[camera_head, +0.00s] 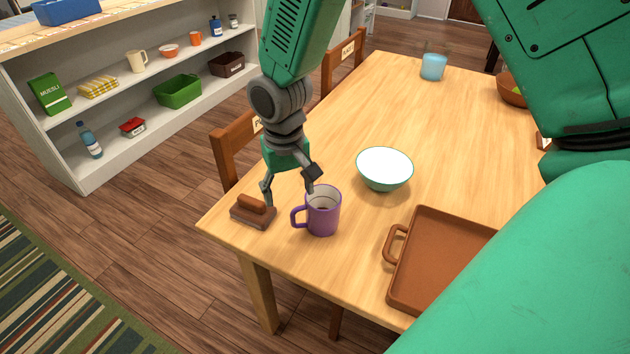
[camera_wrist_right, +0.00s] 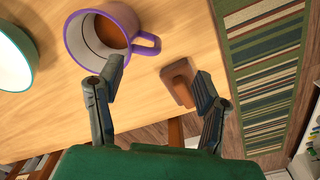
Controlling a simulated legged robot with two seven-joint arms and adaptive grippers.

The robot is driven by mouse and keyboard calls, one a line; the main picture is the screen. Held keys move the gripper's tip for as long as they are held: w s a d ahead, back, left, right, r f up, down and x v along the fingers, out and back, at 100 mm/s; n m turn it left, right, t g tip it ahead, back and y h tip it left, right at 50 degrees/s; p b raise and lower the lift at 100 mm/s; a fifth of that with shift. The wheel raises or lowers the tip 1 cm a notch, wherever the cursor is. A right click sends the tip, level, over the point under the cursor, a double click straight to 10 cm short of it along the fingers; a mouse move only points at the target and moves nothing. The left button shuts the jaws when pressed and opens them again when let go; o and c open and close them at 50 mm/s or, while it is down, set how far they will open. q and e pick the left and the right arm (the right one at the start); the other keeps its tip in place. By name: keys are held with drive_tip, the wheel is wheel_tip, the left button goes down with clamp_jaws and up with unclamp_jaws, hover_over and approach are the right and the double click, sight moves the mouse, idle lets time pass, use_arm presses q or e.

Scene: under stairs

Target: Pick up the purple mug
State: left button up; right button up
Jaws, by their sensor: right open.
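The purple mug (camera_head: 324,218) stands upright near the table's front left corner, its handle pointing left and brown showing inside. It also shows in the right wrist view (camera_wrist_right: 78,42), at upper left, with its handle toward the middle. My right gripper (camera_head: 289,196) is open and empty, pointing down just behind and left of the mug. One finger is by the mug's rim and the other near a brown brush-like block (camera_head: 254,211). My left gripper is not in view.
A white bowl with a green outside (camera_head: 385,173) stands right of the mug. A brown tray (camera_head: 440,270) lies at front right. A blue cup (camera_head: 433,67) is farther back. Chairs (camera_head: 232,160) stand along the left edge. A white shelf (camera_head: 95,175) is beyond.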

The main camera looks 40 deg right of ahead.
sight(294, 214)
drive_tip(key=d+f, duration=0.1)
drive_tip(key=f, duration=0.1)
drive_tip(key=d+f, duration=0.2)
drive_tip(key=f, duration=0.1)
drive_tip(key=shift+s+d+f+b, duration=0.2)
drive_tip(key=shift+s+f+b, duration=0.05)
drive_tip(key=shift+f+b, duration=0.1)
drive_tip(key=shift+a+f, duration=0.25)
drive_tip(key=shift+f, duration=0.7)
drive_tip(key=shift+w+a, duration=0.1)
drive_tip(key=shift+a, duration=0.75)
drive_tip(key=shift+a+r, duration=0.15)
drive_tip(key=shift+a, duration=0.1)
drive_tip(key=c, duration=0.3)
drive_tip(key=shift+d, duration=0.2)
drive_tip(key=c, duration=0.8)
drive_tip(key=shift+d, duration=0.35)
clamp_jaws()
drive_tip(key=shift+s+d, duration=0.2)
drive_tip(key=shift+d, duration=0.2)
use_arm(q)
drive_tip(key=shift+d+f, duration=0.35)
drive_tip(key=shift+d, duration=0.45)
use_arm(e)
drive_tip(key=shift+a+f, duration=0.15)
drive_tip(key=shift+f, duration=0.05)
